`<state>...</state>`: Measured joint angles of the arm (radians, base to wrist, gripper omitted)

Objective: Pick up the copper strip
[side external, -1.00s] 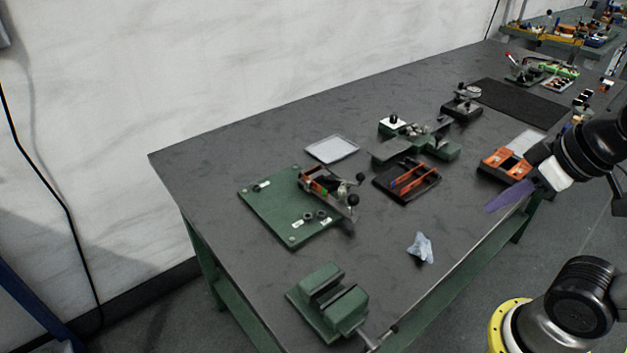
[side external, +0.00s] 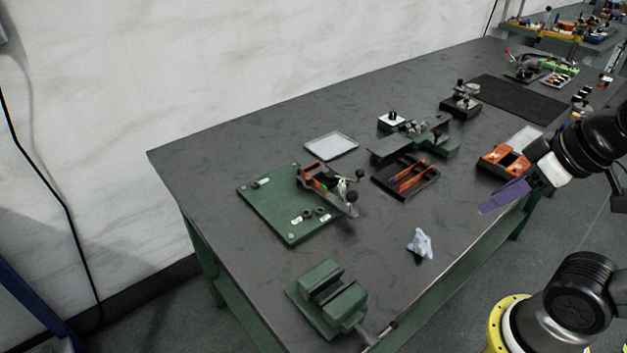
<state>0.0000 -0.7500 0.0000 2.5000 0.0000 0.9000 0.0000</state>
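A black tray (side external: 387,190) near the middle of the table holds narrow orange-copper strips (side external: 412,177). One of these may be the copper strip, but they are too small to tell apart clearly. My gripper (side external: 493,205) has purple fingers and is at the right, over the front edge of the table. It is to the right of the black tray and apart from it. The fingers overlap in this view, so their opening is hidden. I see nothing between them.
A green plate with an orange-and-metal fixture (side external: 326,180) is left of the tray. A green vise (side external: 330,300) stands at the near corner. A crumpled pale cloth (side external: 420,243) lies near the front edge. An orange box (side external: 497,160) sits beside my gripper.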

